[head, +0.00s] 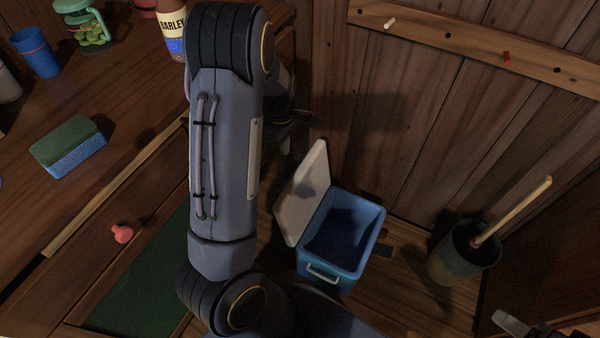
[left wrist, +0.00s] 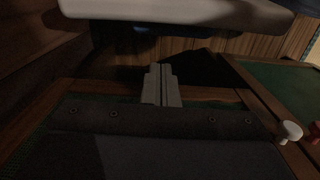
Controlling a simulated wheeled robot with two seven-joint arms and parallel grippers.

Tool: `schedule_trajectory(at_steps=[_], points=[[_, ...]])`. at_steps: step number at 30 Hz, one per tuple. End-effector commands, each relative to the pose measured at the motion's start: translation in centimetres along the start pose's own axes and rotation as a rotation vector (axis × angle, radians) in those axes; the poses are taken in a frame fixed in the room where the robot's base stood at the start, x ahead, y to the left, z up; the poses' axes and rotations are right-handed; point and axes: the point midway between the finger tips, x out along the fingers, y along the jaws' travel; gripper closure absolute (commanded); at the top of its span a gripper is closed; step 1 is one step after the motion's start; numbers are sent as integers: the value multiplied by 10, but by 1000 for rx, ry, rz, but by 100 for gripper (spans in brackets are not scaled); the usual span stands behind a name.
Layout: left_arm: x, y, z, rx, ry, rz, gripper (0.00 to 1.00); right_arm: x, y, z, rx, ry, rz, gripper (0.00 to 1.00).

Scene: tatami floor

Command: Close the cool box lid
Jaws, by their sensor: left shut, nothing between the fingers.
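The blue cool box (head: 347,268) stands on the floor in the head view, its dark inside showing. Its white lid (head: 303,192) is open, tilted up and leaning outward on the box's left side. My left gripper (head: 298,118) is partly hidden behind my left arm, above and behind the lid's upper end. In the left wrist view its fingers (left wrist: 161,85) are shut and empty, and the pale lid edge (left wrist: 190,10) crosses the top, apart from the fingers. A grey part of my right gripper (head: 512,323) shows at the bottom right corner; its fingers are not clear.
A dark bucket (head: 450,262) with a wooden handle stands right of the box. A plank wall with a peg rail (head: 430,32) rises behind. A wooden counter (head: 90,120) at left holds a sponge (head: 68,148), a blue cup (head: 36,52) and a barley bottle (head: 173,30).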

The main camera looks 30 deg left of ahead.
Motion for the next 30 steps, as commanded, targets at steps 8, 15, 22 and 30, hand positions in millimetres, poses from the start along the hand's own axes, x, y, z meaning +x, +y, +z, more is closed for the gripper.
schedule_trajectory(at_steps=[8,15,22,30], points=[[37,0,-2,-8,4,-6,100,16,7,8,0,1,0,41],[80,0,-2,-6,3,-4,100,34,15,17,0,0,0,41],[101,0,-1,-5,4,-3,100,41,19,21,0,0,0,41],[102,0,-1,-4,3,-2,100,41,19,21,0,0,0,41]])
